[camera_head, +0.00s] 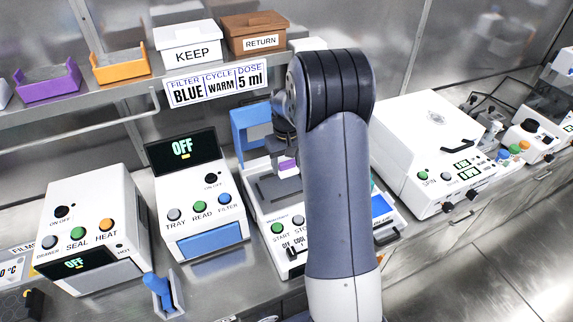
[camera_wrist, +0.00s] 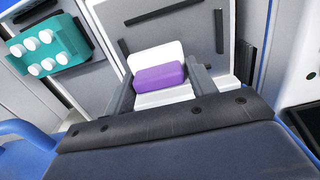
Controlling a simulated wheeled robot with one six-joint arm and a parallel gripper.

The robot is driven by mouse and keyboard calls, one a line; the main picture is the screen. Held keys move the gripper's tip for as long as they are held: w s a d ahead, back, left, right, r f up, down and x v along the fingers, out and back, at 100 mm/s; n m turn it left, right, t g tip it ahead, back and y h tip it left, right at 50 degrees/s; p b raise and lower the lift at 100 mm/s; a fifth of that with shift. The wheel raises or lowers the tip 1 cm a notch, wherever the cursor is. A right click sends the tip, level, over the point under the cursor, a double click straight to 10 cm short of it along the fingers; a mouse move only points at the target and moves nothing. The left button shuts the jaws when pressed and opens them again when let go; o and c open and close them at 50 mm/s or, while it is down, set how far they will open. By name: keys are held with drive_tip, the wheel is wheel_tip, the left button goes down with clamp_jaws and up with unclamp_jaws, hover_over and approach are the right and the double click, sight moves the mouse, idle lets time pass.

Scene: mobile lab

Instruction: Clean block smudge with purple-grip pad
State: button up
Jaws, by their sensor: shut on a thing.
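The pad's purple grip (camera_wrist: 160,78) sits between the two fingers of my gripper (camera_wrist: 163,84) in the wrist view, with a white part of the pad behind it. My gripper is shut on this pad. In the head view the purple grip (camera_head: 289,163) shows just left of my arm, over the machine with the blue frame (camera_head: 250,122). A dark grey block surface (camera_head: 277,188) lies below it on that machine. In the wrist view a grey plate with dark strips (camera_wrist: 183,28) lies beyond the pad. I cannot make out a smudge. My arm hides much of this machine.
A teal rack with several white caps (camera_wrist: 47,47) is beside the plate. White machines stand left (camera_head: 95,220) and right (camera_head: 425,130) of my arm. A blue item in a holder (camera_head: 160,290) stands at the front. A shelf above holds purple (camera_head: 48,88) and orange trays (camera_head: 120,70) and lidded boxes.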

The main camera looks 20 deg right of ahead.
sight(287, 161)
drive_tip(key=shift+r, duration=0.45)
drive_tip(key=shift+r+p, duration=1.2)
drive_tip(key=shift+r, duration=0.4)
drive_tip(key=shift+f, duration=0.1)
